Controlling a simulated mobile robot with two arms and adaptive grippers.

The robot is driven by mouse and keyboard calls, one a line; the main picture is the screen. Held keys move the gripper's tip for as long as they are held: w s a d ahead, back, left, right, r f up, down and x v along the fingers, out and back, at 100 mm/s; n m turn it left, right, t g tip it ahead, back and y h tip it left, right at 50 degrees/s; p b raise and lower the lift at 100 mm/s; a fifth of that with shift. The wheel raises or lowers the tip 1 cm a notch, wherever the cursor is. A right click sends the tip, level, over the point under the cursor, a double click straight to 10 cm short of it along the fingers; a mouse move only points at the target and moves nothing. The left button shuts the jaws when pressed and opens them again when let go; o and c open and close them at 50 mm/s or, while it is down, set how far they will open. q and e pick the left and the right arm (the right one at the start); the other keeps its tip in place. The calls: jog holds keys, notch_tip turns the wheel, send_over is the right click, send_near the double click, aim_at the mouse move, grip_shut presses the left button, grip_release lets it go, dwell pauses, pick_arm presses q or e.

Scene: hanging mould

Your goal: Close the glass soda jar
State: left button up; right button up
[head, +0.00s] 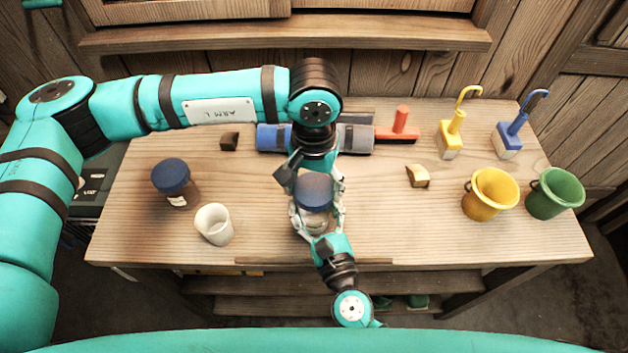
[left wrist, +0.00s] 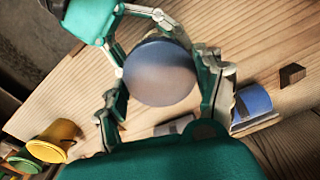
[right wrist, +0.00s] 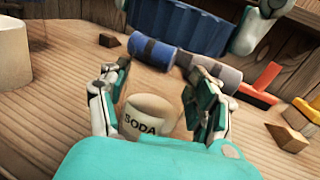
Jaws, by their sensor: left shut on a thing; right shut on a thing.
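The blue round lid (head: 315,188) is held by my left gripper (head: 315,180), whose fingers close on its sides. It also shows from above in the left wrist view (left wrist: 160,72). Below it is the glass soda jar (head: 312,221). My right gripper (head: 316,218) is shut around the jar from the front edge of the table. The lid hides the jar's mouth in the head view. I cannot tell whether lid and jar touch.
A dark jar with a blue lid (head: 173,178) and a white cup (head: 214,224) stand left. A blue and grey roll (head: 272,138) lies behind. Yellow (head: 490,194) and green (head: 556,193) pots stand right. The table (head: 390,230) is clear right of the jar.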

pick_arm(q)
jog(key=shift+f, duration=0.75)
jog(key=shift+f, duration=0.55)
jog(key=shift+c, duration=0.2)
jog(key=shift+f, duration=0.15)
jog(key=shift+c, duration=0.7)
jog(key=o, duration=1)
jog(key=shift+c, duration=0.2)
jog(key=shift+r, duration=2.3)
